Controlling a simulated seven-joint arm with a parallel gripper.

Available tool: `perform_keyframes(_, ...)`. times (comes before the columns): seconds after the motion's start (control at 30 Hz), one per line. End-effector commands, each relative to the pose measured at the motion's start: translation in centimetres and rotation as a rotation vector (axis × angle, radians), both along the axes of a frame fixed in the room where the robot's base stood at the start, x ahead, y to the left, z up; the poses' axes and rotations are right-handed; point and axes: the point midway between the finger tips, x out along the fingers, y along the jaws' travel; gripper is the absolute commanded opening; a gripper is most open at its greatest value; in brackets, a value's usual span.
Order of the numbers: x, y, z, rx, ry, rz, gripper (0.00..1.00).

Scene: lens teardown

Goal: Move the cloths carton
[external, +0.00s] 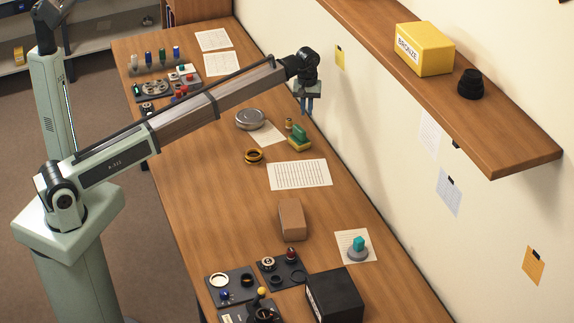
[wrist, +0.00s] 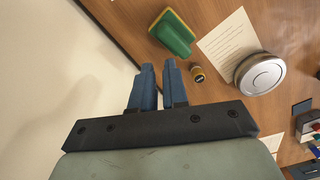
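No box with a readable "cloths" label shows. A plain brown box (external: 292,219) lies on the bench's middle, with no label that I can make out. A black box (external: 336,297) with a white-marked side stands at the near end of the bench. A yellow carton (external: 425,49) on the wall shelf reads "BRONZE". My gripper (external: 306,111) hangs above the bench's wall-side edge, well away from all three boxes. In the wrist view my gripper (wrist: 158,64) has its two blue fingers slightly apart with nothing between them.
Below my gripper are a green-and-yellow block (external: 299,139), a small dark cylinder (wrist: 198,74) and a round metal tin (external: 250,119). The wall shelf (external: 490,130) juts out on the right, with a black lens (external: 471,83) on it. Trays of parts crowd both bench ends.

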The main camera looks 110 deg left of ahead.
Motion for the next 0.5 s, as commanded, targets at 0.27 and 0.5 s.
perform_keyframes(0.27, 8.1, -14.1, -2.3, -0.018, 0.003, -0.170, 0.00)
perform_keyframes(0.5, 9.7, -24.9, -4.3, -0.045, -0.018, -0.252, 0.00)
